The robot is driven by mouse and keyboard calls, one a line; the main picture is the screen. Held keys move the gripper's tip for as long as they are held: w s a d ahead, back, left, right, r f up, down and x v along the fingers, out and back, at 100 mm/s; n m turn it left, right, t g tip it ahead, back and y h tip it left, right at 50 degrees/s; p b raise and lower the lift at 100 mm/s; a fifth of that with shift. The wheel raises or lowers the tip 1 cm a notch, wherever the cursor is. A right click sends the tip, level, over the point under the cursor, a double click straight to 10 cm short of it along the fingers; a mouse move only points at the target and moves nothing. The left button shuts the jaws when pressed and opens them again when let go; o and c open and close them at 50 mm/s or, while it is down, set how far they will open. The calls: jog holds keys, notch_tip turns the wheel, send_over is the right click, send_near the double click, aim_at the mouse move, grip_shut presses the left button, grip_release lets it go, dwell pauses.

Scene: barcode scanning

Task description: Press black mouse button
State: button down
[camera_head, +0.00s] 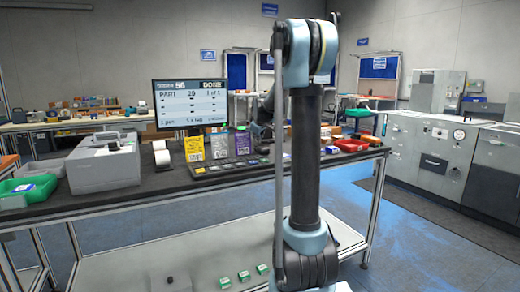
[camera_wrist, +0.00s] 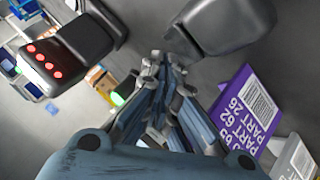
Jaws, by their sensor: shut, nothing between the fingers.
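My gripper (camera_wrist: 163,62) is shut and empty in the wrist view, its fingertips close together near the upper middle. A dark, smooth, rounded object (camera_wrist: 226,24) lies just right of and beyond the fingertips; it may be the black mouse, but I cannot tell its buttons or whether the fingers touch it. A black device with several red dots (camera_wrist: 58,52) is at the upper left of the wrist view. In the head view my arm covers part of the bench, and neither the mouse nor my fingertips can be made out clearly.
A purple part card (camera_wrist: 243,108) stands right of my gripper in the wrist view. In the head view, the dark bench (camera_head: 130,189) carries a monitor (camera_head: 190,105), a grey machine (camera_head: 103,165), a yellow card (camera_head: 194,147) and a red tray (camera_head: 351,145).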

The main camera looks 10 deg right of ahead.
jog(key=shift+r, duration=0.1)
jog(key=shift+r, duration=2.4)
jog(key=s, duration=0.5)
jog(key=s+f+m+g, duration=0.1)
jog(key=s, duration=0.4)
jog(key=s+f+m, duration=0.1)
jog(key=s, duration=0.4)
jog(key=shift+d+f+g, duration=0.25)
jog(key=shift+d+g, duration=0.1)
jog(key=shift+g, duration=0.05)
jog(key=s+f+m+g, duration=0.1)
jog(key=s+f+m, duration=0.1)
jog(key=s+f, duration=0.5)
jog(key=s+f+m+g, duration=0.2)
jog(key=s+f, duration=0.5)
jog(key=s, duration=1.3)
jog(key=s+f+m+g, duration=0.2)
jog(key=s+f, duration=0.6)
jog(key=s, duration=0.6)
jog(key=shift+s+d+m, duration=0.2)
jog(key=shift+d+m, duration=0.2)
